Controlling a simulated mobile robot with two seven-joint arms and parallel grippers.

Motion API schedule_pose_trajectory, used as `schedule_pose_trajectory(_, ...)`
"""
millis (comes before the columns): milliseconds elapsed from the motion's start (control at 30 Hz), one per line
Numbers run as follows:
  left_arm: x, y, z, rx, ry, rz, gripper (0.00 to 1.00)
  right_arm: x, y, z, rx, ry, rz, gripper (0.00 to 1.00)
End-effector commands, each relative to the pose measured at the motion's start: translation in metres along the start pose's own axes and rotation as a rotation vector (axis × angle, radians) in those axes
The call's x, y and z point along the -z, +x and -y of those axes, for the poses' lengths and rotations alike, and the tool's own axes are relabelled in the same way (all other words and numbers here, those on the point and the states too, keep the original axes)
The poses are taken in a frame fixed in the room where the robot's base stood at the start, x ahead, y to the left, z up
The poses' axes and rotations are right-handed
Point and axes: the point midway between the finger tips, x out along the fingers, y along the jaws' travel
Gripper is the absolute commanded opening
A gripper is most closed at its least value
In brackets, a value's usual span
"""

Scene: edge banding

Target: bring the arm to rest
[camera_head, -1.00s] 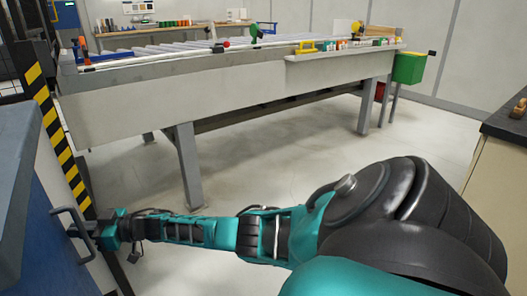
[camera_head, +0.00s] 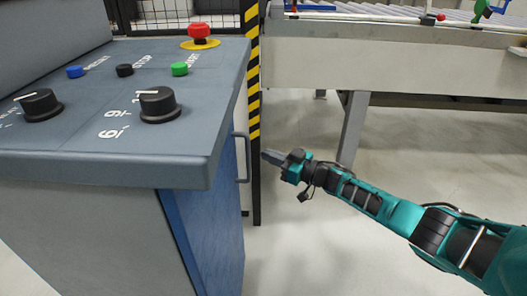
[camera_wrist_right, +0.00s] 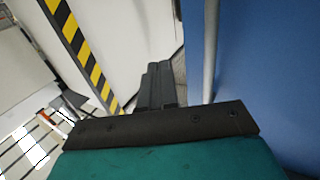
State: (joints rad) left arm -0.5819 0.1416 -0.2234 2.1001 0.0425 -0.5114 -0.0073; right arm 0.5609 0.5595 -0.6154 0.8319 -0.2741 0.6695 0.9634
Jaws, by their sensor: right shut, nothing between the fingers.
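My right arm comes in from the right in the head view, teal and black. Its gripper (camera_head: 272,157) is shut and empty, just right of the handle (camera_head: 241,158) on the blue cabinet door (camera_head: 208,230). A small gap shows between the fingertips and the handle. In the right wrist view the closed fingers (camera_wrist_right: 158,82) point ahead, with the blue door (camera_wrist_right: 270,80) close on the right and a grey bar beside it. My left gripper is not in view.
The control console (camera_head: 120,165) with knobs, buttons and a red emergency stop (camera_head: 200,33) stands at the left. A yellow-black striped post (camera_head: 253,90) is behind the gripper. A long roller table (camera_head: 400,65) stands behind. Open floor (camera_head: 320,240) lies below my arm.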

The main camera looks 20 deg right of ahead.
Motion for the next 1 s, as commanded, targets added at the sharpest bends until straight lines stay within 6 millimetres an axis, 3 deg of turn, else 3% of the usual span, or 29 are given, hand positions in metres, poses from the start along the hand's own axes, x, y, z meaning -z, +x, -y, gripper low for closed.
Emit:
schedule_pose_trajectory(100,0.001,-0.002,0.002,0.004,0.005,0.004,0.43,0.001,-0.025,-0.015,-0.001,0.000,0.001,0.00)
schedule_pose_trajectory(300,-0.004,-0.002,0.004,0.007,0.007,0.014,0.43,-0.001,-0.052,-0.030,0.000,0.002,0.000,0.00)
schedule_pose_trajectory(667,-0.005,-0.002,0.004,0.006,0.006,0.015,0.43,-0.004,-0.060,-0.030,0.000,0.004,0.000,0.00)
schedule_pose_trajectory(767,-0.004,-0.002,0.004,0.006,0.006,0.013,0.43,-0.018,-0.055,-0.009,-0.009,0.009,0.006,0.00)
schedule_pose_trajectory(867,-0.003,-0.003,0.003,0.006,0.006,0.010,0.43,-0.039,-0.047,0.030,-0.035,0.018,0.019,0.00)
schedule_pose_trajectory(1000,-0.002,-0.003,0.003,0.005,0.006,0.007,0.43,-0.068,-0.047,0.097,-0.099,0.036,0.067,0.00)
